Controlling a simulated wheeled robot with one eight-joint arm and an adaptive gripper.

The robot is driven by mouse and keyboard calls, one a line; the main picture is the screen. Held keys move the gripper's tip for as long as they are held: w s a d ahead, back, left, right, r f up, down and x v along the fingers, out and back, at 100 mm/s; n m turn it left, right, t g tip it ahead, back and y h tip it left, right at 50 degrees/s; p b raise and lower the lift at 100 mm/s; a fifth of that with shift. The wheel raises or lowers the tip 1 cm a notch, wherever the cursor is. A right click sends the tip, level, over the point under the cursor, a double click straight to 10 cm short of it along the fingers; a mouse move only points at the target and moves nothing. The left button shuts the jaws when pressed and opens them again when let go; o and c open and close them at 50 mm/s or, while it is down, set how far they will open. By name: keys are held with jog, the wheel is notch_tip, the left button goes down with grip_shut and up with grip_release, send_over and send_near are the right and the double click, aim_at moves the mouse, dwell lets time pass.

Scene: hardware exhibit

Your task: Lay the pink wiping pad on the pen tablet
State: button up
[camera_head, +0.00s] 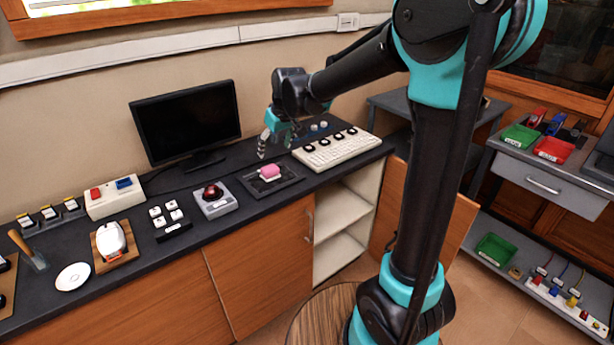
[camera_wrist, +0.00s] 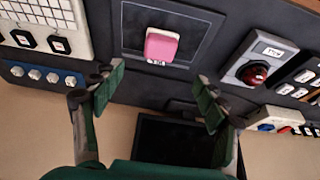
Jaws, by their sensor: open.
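The pink wiping pad (camera_head: 270,171) lies on the dark pen tablet (camera_head: 288,182) on the counter, within the tablet's outline. My gripper (camera_head: 275,144) is above the counter, close behind the pad and tablet in the head view. In the wrist view my gripper (camera_wrist: 155,95) is open, its two fingers wide apart with nothing between them. The pad is clear of both fingers.
A monitor (camera_head: 186,122) stands behind.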

jog(key=s+d+f+m+h, duration=0.1)
jog(key=s+d+f+m, duration=0.2)
jog(key=s+d, duration=0.9)
jog(key=s+d+f+m+h, duration=0.1)
jog(key=s+d+f+m, duration=0.2)
jog(key=s+d+f, duration=0.7)
jog(key=s+d, duration=0.2)
jog(key=shift+s+m+t, duration=0.3)
jog(key=shift+s+m, duration=0.05)
jog(key=shift+m, duration=0.05)
